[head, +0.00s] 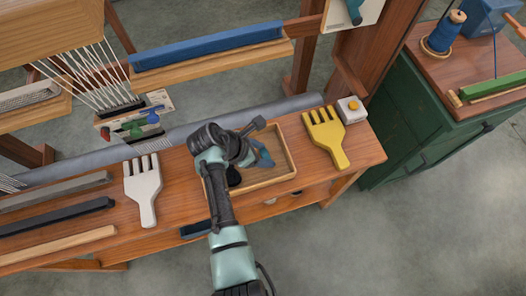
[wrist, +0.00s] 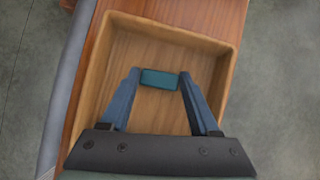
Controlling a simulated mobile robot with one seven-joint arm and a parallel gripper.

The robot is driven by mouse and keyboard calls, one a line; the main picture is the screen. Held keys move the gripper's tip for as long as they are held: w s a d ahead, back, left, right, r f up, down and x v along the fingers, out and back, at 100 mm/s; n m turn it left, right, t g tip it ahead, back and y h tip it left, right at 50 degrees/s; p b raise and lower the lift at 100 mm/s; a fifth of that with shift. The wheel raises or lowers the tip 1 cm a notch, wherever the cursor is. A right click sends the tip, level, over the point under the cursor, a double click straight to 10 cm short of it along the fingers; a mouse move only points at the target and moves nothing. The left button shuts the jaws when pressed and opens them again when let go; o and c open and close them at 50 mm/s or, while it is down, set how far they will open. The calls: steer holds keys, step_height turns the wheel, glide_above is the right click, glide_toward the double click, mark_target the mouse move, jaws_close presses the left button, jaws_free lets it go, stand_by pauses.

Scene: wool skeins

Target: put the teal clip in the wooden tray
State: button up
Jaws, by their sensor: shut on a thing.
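The teal clip (wrist: 160,79) is a small teal block in the wrist view, held between the two fingertips of my gripper (wrist: 159,84). The fingers are blue and shut on its two ends. The clip is over the inside of the wooden tray (wrist: 170,31); I cannot tell whether it touches the floor of it. In the head view the wooden tray (head: 270,185) stands on the bench, and my gripper (head: 264,158) reaches over it. My arm covers the left part of the tray, and I cannot make out the clip there.
A yellow comb (head: 325,135) and a white box with a yellow button (head: 351,110) lie right of the tray. A white comb (head: 143,187) lies left of it. Bars lie further left on the bench (head: 365,150). A grey roller (head: 290,105) runs along the back edge.

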steer(key=o, duration=1.3)
steer(key=shift+r, duration=0.2)
steer(key=p+v, duration=0.2)
steer(key=v, duration=0.9)
steer(key=shift+s+a+r+p, duration=0.2)
steer(key=shift+r+p, duration=0.1)
steer(key=shift+p, duration=0.05)
